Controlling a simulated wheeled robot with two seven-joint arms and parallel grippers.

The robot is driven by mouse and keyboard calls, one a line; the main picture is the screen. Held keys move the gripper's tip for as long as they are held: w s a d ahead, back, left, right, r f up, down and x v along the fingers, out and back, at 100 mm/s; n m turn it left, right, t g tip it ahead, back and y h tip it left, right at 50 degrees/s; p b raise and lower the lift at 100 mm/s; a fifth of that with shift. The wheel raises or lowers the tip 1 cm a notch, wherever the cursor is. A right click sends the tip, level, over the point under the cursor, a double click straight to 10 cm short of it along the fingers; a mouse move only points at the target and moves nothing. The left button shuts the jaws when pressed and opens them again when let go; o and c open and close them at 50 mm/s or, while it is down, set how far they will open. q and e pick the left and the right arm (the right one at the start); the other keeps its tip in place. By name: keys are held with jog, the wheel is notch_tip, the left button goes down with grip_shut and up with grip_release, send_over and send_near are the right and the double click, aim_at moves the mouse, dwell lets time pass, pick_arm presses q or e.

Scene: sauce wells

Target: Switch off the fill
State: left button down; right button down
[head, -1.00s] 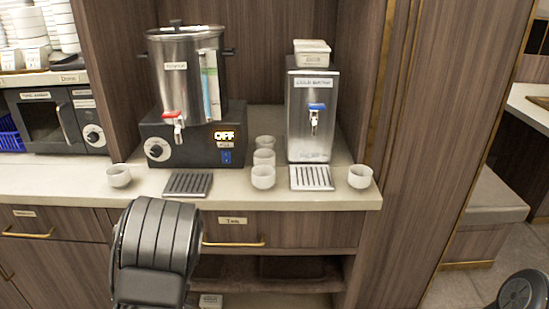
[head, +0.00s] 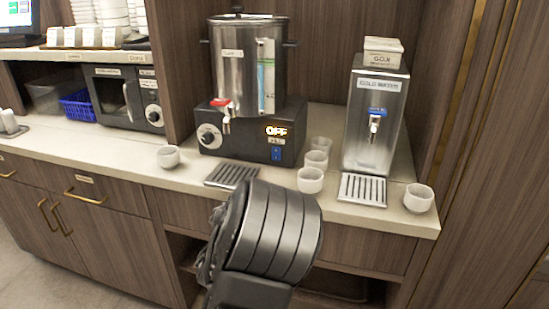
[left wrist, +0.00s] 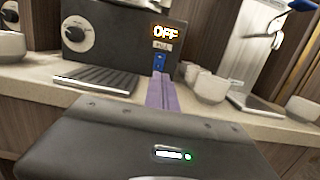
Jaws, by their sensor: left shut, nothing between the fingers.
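The boiler (head: 245,65) is a steel urn with a red tap on a dark base (head: 240,135). The base has a dial, a lit display reading OFF (head: 276,130) and a blue switch (head: 276,153) under a small FILL label. In the left wrist view the display (left wrist: 165,32) also reads OFF, above the blue switch (left wrist: 160,62). My left gripper (left wrist: 158,84) is shut and empty, its purple fingers pointing toward the switch; their tips appear just below it, and contact cannot be told. In the head view my dark arm hides this gripper. My right gripper is not in view.
A cold water dispenser (head: 375,120) stands right of the boiler, with a drip tray (head: 362,190) before it. Several white cups, including one (head: 310,180) near the switch, stand on the counter. Another drip tray (head: 231,176) lies before the boiler. A microwave (head: 125,98) is left.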

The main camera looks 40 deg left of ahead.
pick_arm(q)
jog(key=p, duration=0.6)
send_near(275, 149)
jog(key=x, duration=0.6)
jog(key=shift+w+a+f, duration=0.1)
jog(key=shift+w+f, duration=0.15)
jog(key=shift+w, duration=0.15)
jog(key=r+p, duration=0.1)
jog(key=g+p, duration=0.1)
jog(key=p, duration=0.1)
jog(key=shift+w+r, duration=0.3)
jog(key=shift+r, duration=0.05)
jog(key=shift+g+h+p, duration=0.3)
jog(key=shift+p, duration=0.05)
jog(key=shift+a+f+b, duration=0.1)
jog(key=shift+f+b, duration=0.2)
jog(key=shift+b, duration=0.05)
